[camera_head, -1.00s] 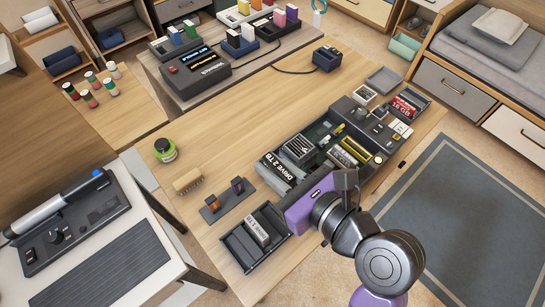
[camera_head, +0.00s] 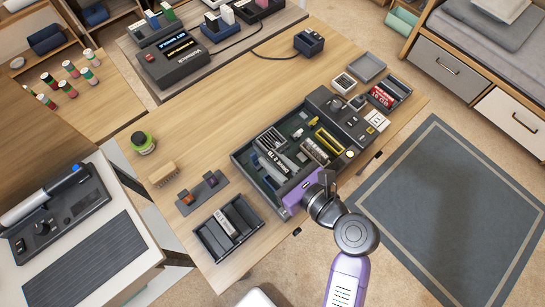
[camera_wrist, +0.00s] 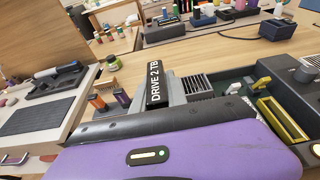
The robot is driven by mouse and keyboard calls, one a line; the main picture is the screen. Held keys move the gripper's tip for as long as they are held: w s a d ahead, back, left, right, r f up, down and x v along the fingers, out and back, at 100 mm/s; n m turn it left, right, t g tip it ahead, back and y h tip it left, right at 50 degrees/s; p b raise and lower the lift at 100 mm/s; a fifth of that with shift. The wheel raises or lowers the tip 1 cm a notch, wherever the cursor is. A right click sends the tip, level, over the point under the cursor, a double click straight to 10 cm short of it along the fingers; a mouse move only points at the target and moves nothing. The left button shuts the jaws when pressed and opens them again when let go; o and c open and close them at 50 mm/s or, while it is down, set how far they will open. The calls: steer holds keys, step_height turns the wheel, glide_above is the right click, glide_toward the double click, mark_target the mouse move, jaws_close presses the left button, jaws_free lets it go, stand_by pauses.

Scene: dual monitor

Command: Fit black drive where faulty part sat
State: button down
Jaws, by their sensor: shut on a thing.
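The black drive (camera_head: 272,171), lettered "DRIVE 2 TB", is at the front left part of the open dark case (camera_head: 240,160). My purple gripper (camera_head: 299,191) is at its near end and shut on it. In the wrist view the drive (camera_wrist: 154,84) stands out beyond the purple gripper body, with a grey finger beside it. The slot under the drive is hidden, so I cannot tell whether it is above the slot or inside it. A drive with a pale label (camera_head: 226,223) lies in the dark divided tray (camera_head: 205,238) left of my gripper.
A ribbed grey block (camera_head: 316,150) and a yellow-framed slot (camera_head: 330,140) are inside the case, right of the drive. The table's middle is clear.

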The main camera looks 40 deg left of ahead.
steer(key=shift+r+p, duration=0.15)
steer(key=shift+p, duration=0.35)
steer(key=shift+f+b, duration=1.75)
steer(key=shift+f, duration=1.25)
steer(key=shift+p, duration=1.15)
steer(key=shift+f+b, duration=0.95)
steer(key=shift+f, duration=0.8)
steer(key=c, duration=1.3)
jaws_free()
steer(key=shift+o, duration=0.2)
steer(key=shift+v, duration=3.9)
